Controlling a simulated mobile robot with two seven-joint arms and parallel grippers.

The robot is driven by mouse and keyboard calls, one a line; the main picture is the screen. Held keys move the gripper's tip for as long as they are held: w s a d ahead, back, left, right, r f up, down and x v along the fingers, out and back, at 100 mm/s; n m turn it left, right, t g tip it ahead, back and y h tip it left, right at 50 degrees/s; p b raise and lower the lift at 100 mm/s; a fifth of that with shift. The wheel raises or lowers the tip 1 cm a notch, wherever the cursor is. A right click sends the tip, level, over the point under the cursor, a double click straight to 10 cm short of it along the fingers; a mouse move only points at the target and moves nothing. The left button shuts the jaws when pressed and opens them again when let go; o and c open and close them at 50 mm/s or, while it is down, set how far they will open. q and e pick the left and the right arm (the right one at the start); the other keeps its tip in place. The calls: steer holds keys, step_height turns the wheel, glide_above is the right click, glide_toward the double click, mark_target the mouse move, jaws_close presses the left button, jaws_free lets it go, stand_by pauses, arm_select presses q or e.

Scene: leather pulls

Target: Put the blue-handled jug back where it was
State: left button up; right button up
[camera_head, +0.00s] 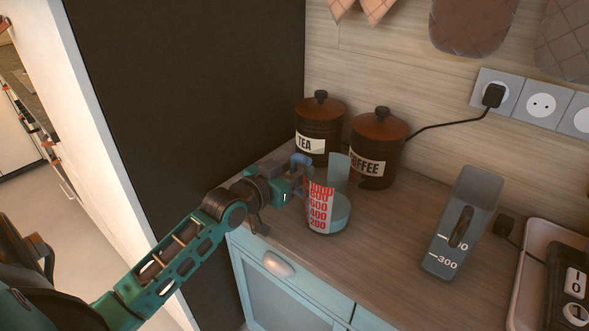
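The blue-handled jug (341,211) is clear with red measuring numbers. It stands upright on the wooden counter, in front of the tea and coffee canisters, with its blue handle (299,160) toward the left. My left gripper (297,187) reaches in from the left and its tip is at the handle. The fingers are small and partly hidden, so I cannot tell whether they are closed around it. My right gripper is not in view.
The tea canister (319,121) and coffee canister (379,144) stand behind the jug. A grey jug (470,213) stands to the right, beside a pale tray (521,273). A black cable runs to the wall socket (541,103). The counter (395,225) between the jugs is clear.

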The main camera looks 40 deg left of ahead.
arm_select(q)
steer(key=shift+o, duration=0.2)
steer(key=shift+r, duration=0.2)
steer(key=s+a+r, duration=0.1)
steer(key=s, duration=1.1)
steer(key=shift+r, duration=0.35)
steer(key=shift+w, duration=0.1)
steer(key=s+d+f+m+g+y, duration=0.1)
steer(key=s+d+f+g, duration=1.2)
steer(key=s, duration=0.3)
steer(key=w+d+f+t+h, duration=0.1)
steer(key=w+d+f+t, duration=0.2)
steer(key=w+f+t, duration=0.4)
step_height(320, 180, down, 2)
steer(key=shift+w+f+m+h, duration=0.2)
steer(key=shift+m+h, duration=0.1)
steer(key=shift+m, duration=0.1)
steer(key=shift+d, duration=0.1)
